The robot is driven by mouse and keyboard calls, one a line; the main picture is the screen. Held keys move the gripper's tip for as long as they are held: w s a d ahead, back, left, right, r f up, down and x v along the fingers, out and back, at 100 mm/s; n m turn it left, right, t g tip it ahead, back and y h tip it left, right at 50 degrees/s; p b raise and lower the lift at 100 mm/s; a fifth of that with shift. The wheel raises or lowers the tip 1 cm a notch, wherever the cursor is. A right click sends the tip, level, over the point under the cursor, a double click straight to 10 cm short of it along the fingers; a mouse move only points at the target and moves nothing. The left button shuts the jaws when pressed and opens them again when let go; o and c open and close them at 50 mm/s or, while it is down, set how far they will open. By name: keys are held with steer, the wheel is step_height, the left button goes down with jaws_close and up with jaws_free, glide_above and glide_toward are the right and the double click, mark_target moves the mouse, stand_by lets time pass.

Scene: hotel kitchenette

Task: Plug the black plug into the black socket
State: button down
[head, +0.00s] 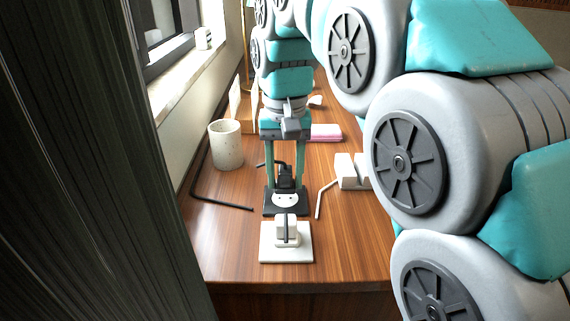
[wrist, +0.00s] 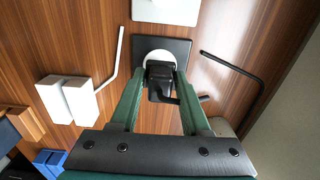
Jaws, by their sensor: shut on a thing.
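The black socket (head: 270,208) is a black square plate with a white round face, flat on the wooden counter. It also shows in the wrist view (wrist: 180,47). My gripper (head: 285,181) points down over the socket's far part, its green fingers shut on the black plug (head: 285,172). In the wrist view, my gripper (wrist: 162,76) has a finger on each side of the plug (wrist: 160,76). The plug overlaps part of the white face. In the head view two small dark marks show on the face in front of the plug. The plug's underside is hidden.
A white plate with an upright white block (head: 286,254) stands just in front. White blocks (head: 347,172) and a bent white rod (head: 320,200) lie right. A bent black rod (head: 220,203) and a speckled cup (head: 226,146) are left. A pink item (head: 326,132) lies behind.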

mark_target(285, 169)
steer(key=shift+f, duration=0.55)
steer(key=shift+f, duration=0.6)
stand_by(1.9)
steer(key=shift+c, duration=1.5)
jaws_free()
steer(key=shift+r, duration=0.1)
steer(key=shift+r, duration=3.8)
